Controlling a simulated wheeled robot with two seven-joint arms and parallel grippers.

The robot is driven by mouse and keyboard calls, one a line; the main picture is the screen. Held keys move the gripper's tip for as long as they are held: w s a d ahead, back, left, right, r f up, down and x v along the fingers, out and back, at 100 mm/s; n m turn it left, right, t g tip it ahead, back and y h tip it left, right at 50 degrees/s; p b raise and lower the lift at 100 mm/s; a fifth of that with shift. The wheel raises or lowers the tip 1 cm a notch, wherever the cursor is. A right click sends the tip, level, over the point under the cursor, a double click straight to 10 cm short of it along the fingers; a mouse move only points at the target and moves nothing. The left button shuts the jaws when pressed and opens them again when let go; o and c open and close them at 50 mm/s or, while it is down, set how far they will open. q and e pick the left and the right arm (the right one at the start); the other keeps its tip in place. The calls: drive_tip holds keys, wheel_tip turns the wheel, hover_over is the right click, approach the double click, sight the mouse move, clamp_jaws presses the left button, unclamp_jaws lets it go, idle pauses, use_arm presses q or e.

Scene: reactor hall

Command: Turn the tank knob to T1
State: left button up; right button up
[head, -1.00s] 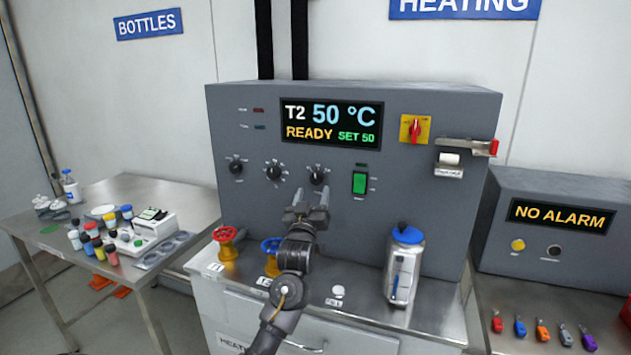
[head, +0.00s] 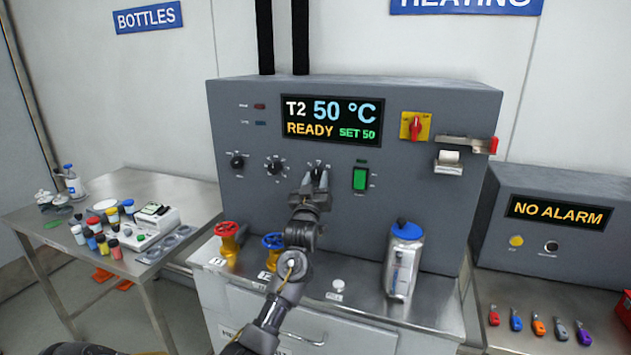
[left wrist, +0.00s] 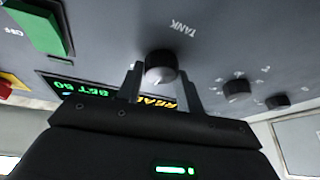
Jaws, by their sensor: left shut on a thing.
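The tank knob (head: 318,172) is the rightmost of three black knobs on the grey heating panel (head: 225,205). My left gripper (head: 314,182) has reached it and hides most of it in the head view. In the left wrist view the knob (left wrist: 160,66), with the word TANK beside it, sits between the two fingers of my left gripper (left wrist: 160,76), which is shut on it. The knob's pointer direction cannot be made out. The display (head: 331,119) reads T2, 50 °C, READY, SET 50. My right gripper is not in view.
Two other knobs (head: 275,166) (head: 237,161) are left of the tank knob. A green switch (head: 360,178) is close on its right. Below stand red and blue valve wheels (head: 228,230) (head: 273,241) and a blue-capped flask (head: 404,262). A red-yellow switch (head: 415,126) is higher up.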

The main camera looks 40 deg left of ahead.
use_arm(q)
drive_tip(key=shift+n, duration=0.5)
drive_tip(key=n+g+y, duration=0.1)
drive_tip(key=n, duration=0.2)
drive_tip(key=n+g+y+p, duration=0.1)
drive_tip(key=n+g, duration=0.1)
drive_tip(key=n, duration=0.2)
drive_tip(key=shift+w+d+r, duration=0.1)
drive_tip(key=shift+d+r, duration=0.1)
drive_tip(key=shift+r+n+g+y+p, duration=0.15)
drive_tip(key=shift+n+g+p, duration=0.3)
drive_tip(key=shift+n, duration=0.7)
drive_tip(key=shift+f+n+g+y+p, duration=0.15)
drive_tip(key=shift+n+g, duration=0.5)
drive_tip(key=shift+n, duration=0.5)
drive_tip(key=o, duration=1)
drive_tip(key=shift+c, duration=0.2)
